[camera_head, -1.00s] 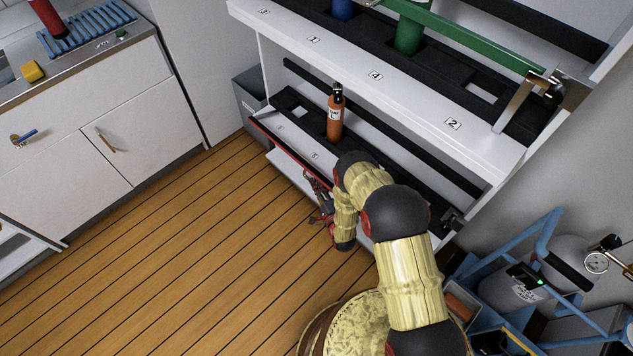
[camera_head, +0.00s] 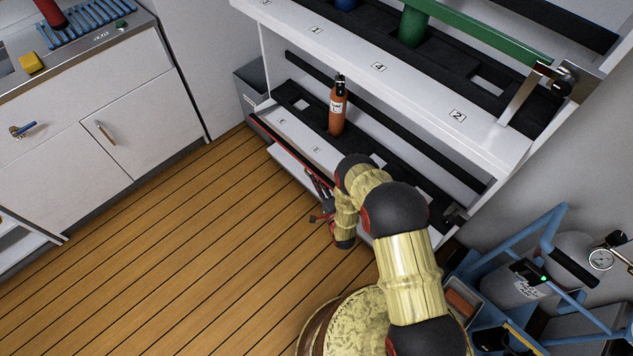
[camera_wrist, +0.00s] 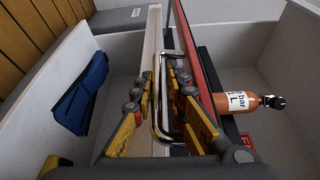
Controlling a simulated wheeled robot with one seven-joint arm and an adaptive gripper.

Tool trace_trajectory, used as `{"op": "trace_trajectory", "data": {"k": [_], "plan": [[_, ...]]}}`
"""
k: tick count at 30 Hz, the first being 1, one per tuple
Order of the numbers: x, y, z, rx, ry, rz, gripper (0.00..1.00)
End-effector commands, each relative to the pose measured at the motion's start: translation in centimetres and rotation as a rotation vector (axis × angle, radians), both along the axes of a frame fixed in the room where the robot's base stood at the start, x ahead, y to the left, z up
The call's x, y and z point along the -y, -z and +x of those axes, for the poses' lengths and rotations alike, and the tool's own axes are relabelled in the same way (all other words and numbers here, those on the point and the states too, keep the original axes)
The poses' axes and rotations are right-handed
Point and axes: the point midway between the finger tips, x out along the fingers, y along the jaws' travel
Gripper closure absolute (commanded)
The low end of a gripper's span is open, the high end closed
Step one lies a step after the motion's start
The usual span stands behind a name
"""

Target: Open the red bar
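The red bar (camera_head: 283,141) runs along the front edge of the lower rack shelf in the head view. In the wrist view the red bar (camera_wrist: 198,62) runs lengthwise just right of the fingers. A bent metal handle (camera_wrist: 163,110) lies between the yellow and grey fingers of my gripper (camera_wrist: 157,82), beside a pale panel edge (camera_wrist: 151,45). The fingers stand apart around the handle; firm contact cannot be told. In the head view my gripper (camera_head: 322,205) is at the front of the lower shelf, partly hidden by my arm.
An orange bottle (camera_head: 337,108) stands in the lower rack, also in the wrist view (camera_wrist: 237,102). A blue item (camera_wrist: 82,92) lies in a white compartment on the left. A blue-framed cart (camera_head: 530,270) stands at right. The wooden floor (camera_head: 190,245) at left is clear.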

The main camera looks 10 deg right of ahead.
Motion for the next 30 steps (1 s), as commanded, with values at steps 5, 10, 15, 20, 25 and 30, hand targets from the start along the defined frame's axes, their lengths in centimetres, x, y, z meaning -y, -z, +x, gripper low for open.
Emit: {"op": "trace_trajectory", "data": {"k": [5,10,15,20,25,30], "plan": [[0.0,-0.3,0.3,0.007,0.001,0.001,0.83],[0.2,-0.3,-0.1,0.006,0.002,0.000,0.83],[0.8,0.0,-2.5,-0.001,0.004,0.000,0.83],[1.7,0.0,-5.9,-0.005,0.006,0.000,0.83],[2.5,-0.1,-9.0,-0.005,0.007,-0.001,0.83],[2.9,-0.3,-10.9,-0.001,0.004,0.000,0.83]]}}
